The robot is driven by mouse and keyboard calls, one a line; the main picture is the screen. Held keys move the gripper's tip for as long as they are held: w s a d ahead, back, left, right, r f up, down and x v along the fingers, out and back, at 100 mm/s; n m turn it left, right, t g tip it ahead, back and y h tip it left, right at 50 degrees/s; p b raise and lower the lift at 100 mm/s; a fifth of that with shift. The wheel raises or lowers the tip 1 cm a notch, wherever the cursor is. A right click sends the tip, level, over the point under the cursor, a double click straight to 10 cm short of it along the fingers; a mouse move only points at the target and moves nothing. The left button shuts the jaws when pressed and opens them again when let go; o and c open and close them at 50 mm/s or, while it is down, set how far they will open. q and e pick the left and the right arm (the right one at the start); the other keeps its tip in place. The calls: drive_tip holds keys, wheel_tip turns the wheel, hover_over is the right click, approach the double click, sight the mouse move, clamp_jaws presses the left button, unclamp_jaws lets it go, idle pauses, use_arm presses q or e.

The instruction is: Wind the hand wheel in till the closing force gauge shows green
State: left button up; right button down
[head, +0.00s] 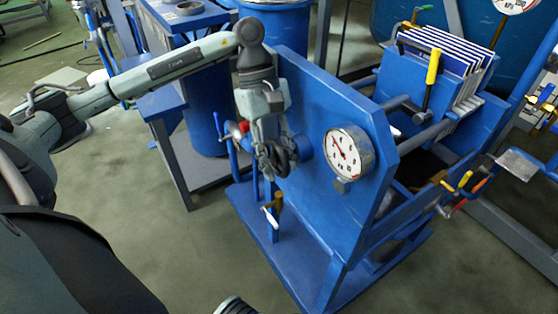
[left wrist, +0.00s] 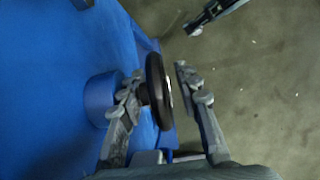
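The dark hand wheel (head: 284,154) is on the blue end plate of the press, left of the round gauge (head: 347,155). The gauge has a white face; its needle seems to point to the upper left, and I make out no green on it. My left gripper (head: 268,158) is at the wheel and partly covers it. In the left wrist view the wheel (left wrist: 157,90) is seen edge-on between the two fingers of my left gripper (left wrist: 158,82). The fingers are spread, with a gap between the right finger and the rim.
The blue end plate (head: 300,100) stands on a blue base frame (head: 255,240). A small valve lever (head: 271,215) sticks out below the wheel. White-edged plates (head: 450,50) and a yellow-handled lever (head: 433,68) are behind.

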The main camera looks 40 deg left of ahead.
use_arm(q)
drive_tip(key=shift+d+f, duration=0.15)
drive_tip(key=shift+f, duration=0.15)
use_arm(e)
drive_tip(key=shift+a+f, duration=0.1)
drive_tip(key=shift+f, duration=0.05)
use_arm(q)
clamp_jaws()
drive_tip(key=shift+f+b, duration=0.1)
drive_tip(key=shift+b, duration=0.25)
drive_tip(key=shift+t+y, duration=0.3)
drive_tip(key=shift+y, duration=0.4)
use_arm(e)
wheel_tip(320, 180, up, 3)
drive_tip(key=shift+f, duration=0.15)
use_arm(q)
unclamp_jaws()
use_arm(e)
drive_tip(key=shift+s, duration=0.1)
